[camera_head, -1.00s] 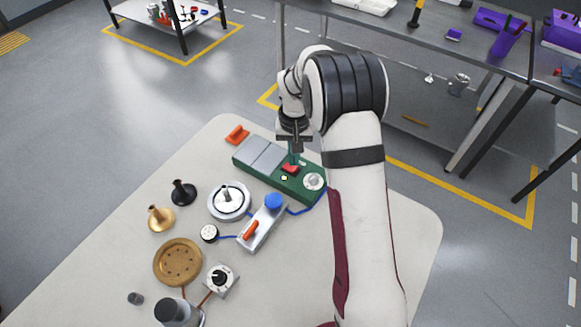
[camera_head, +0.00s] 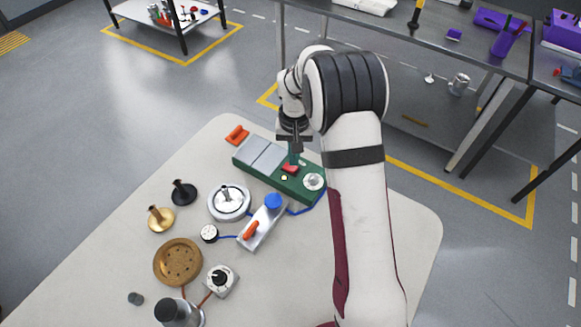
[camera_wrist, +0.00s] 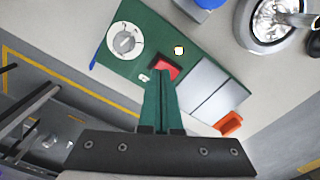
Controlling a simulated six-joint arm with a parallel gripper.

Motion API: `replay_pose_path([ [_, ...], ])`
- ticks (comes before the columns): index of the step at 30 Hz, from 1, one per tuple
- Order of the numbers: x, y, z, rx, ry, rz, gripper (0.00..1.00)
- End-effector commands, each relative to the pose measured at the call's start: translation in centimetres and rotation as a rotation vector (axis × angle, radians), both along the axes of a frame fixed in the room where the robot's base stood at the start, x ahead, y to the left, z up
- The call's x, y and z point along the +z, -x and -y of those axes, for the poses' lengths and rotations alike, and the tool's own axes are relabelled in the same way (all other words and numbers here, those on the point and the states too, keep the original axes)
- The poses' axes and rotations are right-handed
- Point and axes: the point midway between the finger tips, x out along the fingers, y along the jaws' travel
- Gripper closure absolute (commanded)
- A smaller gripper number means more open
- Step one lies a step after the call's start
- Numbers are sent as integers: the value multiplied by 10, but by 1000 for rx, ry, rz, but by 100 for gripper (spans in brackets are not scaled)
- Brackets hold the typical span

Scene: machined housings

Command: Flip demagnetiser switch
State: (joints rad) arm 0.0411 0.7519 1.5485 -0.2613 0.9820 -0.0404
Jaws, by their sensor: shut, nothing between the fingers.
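The demagnetiser appears to be the green box (camera_head: 307,192) with grey plates (camera_head: 259,152), a white dial (camera_head: 313,181) and a red rocker switch (camera_head: 290,169). It lies near the back edge of the table. My gripper (camera_head: 293,163) points down over the box at the red switch. In the wrist view the shut green fingertips (camera_wrist: 161,74) are at the near edge of the red switch (camera_wrist: 167,66) and cover part of it. I cannot tell whether they touch it. A small lit yellowish lamp (camera_wrist: 179,50) sits beside the switch, and the white dial (camera_wrist: 124,41) is to the left.
An orange-handled item (camera_head: 237,134) lies just beyond the box. Black and brass spools (camera_head: 160,218) are further left. The table's right side is clear.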

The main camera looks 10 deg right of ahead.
Motion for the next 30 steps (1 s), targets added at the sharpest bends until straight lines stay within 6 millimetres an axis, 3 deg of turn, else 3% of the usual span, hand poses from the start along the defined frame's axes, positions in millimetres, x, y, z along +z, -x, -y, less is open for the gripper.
replay_pose_path([
  [30,-14,0,0,0,0,-1,100],
])
